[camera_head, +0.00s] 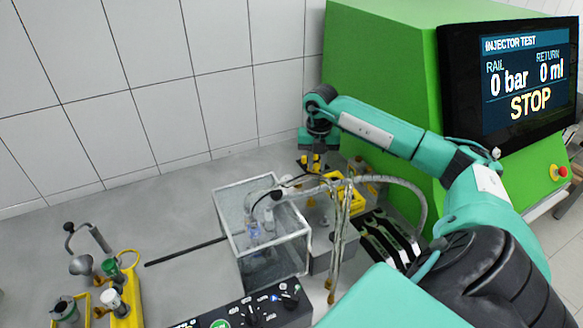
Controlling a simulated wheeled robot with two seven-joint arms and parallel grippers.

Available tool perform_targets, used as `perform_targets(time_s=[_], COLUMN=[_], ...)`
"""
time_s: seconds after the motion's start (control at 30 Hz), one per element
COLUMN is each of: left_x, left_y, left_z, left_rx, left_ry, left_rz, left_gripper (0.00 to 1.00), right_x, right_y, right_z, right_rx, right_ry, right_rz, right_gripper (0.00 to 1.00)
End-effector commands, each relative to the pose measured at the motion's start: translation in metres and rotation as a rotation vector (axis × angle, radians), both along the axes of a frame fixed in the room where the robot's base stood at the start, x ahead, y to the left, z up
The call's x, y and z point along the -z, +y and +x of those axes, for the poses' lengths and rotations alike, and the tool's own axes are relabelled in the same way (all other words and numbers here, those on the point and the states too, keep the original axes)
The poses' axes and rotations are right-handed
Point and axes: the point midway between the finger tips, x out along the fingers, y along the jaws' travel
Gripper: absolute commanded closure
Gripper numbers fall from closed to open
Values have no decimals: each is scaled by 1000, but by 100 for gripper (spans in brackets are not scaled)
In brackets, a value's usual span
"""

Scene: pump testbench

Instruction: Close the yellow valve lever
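My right arm comes in from the right and reaches across the bench. Its gripper (314,164) points down behind the glass tank, close to small yellow parts. Its fingers are small and dark here, and I cannot tell whether they are open or touching anything. A yellow part (350,190) shows just right of the gripper, below my forearm, among metal fittings and hoses. I cannot tell for sure which yellow piece is the valve lever, and part of that area is hidden by the gripper and hoses. My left gripper is not in view.
A clear open-topped tank (232,222) with bottles stands mid-bench. Braided hoses (405,187) arch beside it. A green test machine (375,60) with a screen (515,85) reading STOP stands right. A black control box (265,308) is in front; a yellow rack (128,300) is at left.

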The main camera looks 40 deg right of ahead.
Motion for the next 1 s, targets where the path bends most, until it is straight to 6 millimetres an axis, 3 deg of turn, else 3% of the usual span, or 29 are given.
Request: perform_targets(time_s=[0.03,0.23,0.57,1.0], left_x=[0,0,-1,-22], left_y=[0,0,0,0], left_z=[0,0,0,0], left_rx=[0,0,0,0], left_ry=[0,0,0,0], left_rz=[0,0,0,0], left_gripper=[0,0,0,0], right_x=[0,0,-2,-34], right_y=[0,0,0,0], right_z=[0,0,0,0], right_rx=[1,1,1,1], right_ry=[-1,-1,-1,-1], right_rz=[0,0,0,-1], right_gripper=[70,30,29,29])
